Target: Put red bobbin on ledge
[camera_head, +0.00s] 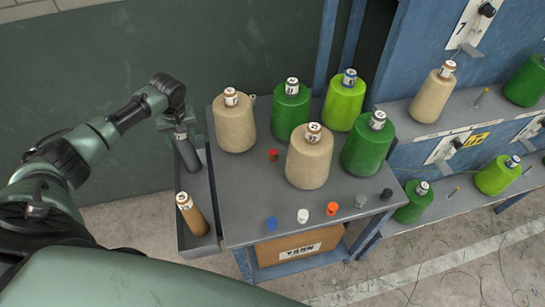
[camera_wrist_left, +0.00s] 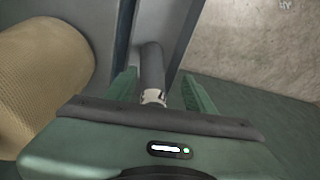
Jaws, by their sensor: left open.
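The red bobbin (camera_head: 273,154) is a small red piece on the grey table top (camera_head: 240,190), between the large yarn cones. No part is plainly marked as the ledge; a narrow grey side trough (camera_head: 212,190) runs along the table's left edge. My left gripper (camera_head: 176,122) is over that trough, left of the red bobbin and well apart from it. In the left wrist view its two green fingers (camera_wrist_left: 160,80) are open, with a dark cylinder (camera_wrist_left: 152,70) between them; contact cannot be told. The cylinder also shows in the head view (camera_head: 188,153). My right gripper is not in view.
A brown tube (camera_head: 194,216) stands in the trough's near end. Tall beige (camera_head: 234,125) and green (camera_head: 290,112) cones crowd the table. Small blue (camera_head: 271,223), white (camera_head: 303,215), orange (camera_head: 332,208), grey and black pieces line its front. Blue shelving (camera_head: 430,125) stands right.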

